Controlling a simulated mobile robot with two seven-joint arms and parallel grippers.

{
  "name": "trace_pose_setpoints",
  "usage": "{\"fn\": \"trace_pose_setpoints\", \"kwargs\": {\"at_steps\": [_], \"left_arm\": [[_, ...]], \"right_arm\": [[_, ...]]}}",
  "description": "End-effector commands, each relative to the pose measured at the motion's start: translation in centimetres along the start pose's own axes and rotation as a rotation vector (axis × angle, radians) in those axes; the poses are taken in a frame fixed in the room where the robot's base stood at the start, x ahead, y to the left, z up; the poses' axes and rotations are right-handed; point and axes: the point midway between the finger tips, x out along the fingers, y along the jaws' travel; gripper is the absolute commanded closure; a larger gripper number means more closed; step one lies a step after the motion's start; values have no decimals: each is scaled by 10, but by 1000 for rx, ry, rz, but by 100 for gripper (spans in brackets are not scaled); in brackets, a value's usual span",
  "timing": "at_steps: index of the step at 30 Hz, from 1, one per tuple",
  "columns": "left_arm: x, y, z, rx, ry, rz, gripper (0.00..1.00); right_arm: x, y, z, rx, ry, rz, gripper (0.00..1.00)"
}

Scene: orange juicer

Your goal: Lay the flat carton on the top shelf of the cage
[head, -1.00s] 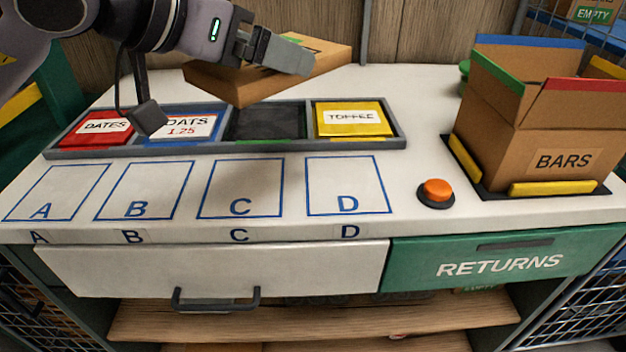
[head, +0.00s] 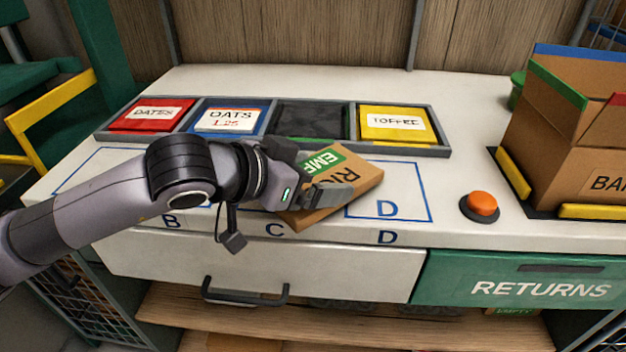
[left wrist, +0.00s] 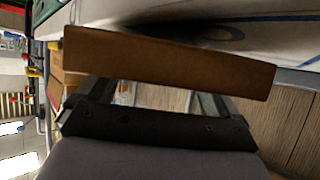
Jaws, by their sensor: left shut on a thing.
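In the left wrist view the carton (left wrist: 165,62) shows edge-on across the fingers. The head view does not show clearly whether it clears the counter. My right gripper is not in view. I cannot make out the cage's top shelf for certain; mesh panels show at the lower left (head: 75,295) and upper right.
A tray (head: 440,150) with dates, oats and toffee packs and one dark compartment stands behind the squares. An orange button (head: 481,205) and an open BARS box (head: 575,150) are to the right. A white drawer (head: 250,272) and a green RETURNS drawer (head: 460,277) are below.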

Motion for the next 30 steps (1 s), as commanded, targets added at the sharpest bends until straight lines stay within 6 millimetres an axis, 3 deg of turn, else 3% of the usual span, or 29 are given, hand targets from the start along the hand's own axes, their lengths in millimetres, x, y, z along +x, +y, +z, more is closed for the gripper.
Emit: {"fn": "trace_pose_setpoints", "kwargs": {"at_steps": [3, 14, 15, 16, 27, 30], "left_arm": [[6, 0, 11, 0, 0, 0, 37], [7, 0, 14, 1, 1, -1, 37], [7, 0, 14, 1, 0, -1, 3], [7, 0, 13, 1, 0, -1, 0], [4, 0, 8, 0, -1, 0, 0], [-9, -1, 11, 2, 1, -3, 0]], "right_arm": [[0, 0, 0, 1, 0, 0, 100], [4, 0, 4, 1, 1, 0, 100], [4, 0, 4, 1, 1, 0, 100], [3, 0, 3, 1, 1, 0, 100], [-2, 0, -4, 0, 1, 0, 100], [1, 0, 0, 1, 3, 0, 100]]}}
